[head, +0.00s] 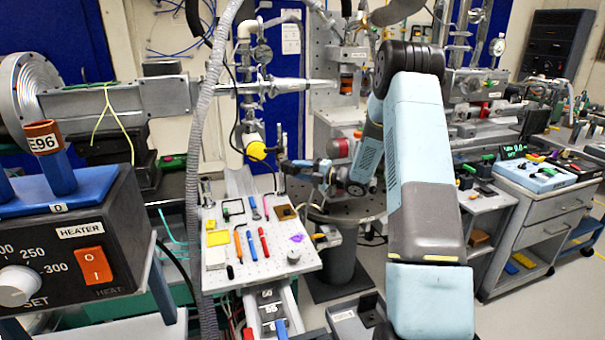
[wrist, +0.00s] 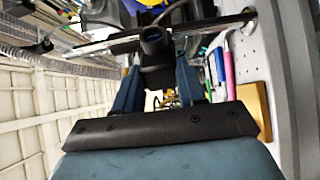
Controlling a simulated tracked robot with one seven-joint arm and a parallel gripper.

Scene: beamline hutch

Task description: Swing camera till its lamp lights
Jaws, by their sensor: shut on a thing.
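My gripper (head: 296,164) reaches left from my arm, above the back of a white perforated board. In the wrist view, my gripper (wrist: 158,78) has its two dark blue fingers on either side of a black part (wrist: 158,74), and is shut on it. A round dark knob or lens end (wrist: 152,38) stands above this part; I take the assembly to be the camera, though its full shape is hidden. In the head view a slim dark upright piece (head: 281,150) stands at my fingertips. I cannot pick out a lit lamp on it.
The white board (head: 270,268) carries pens, a yellow pad and small parts. A grey corrugated hose (head: 196,170) hangs further left. A heater box (head: 85,240) stands at the front left. A metal bar (wrist: 100,45) crosses the wrist view.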

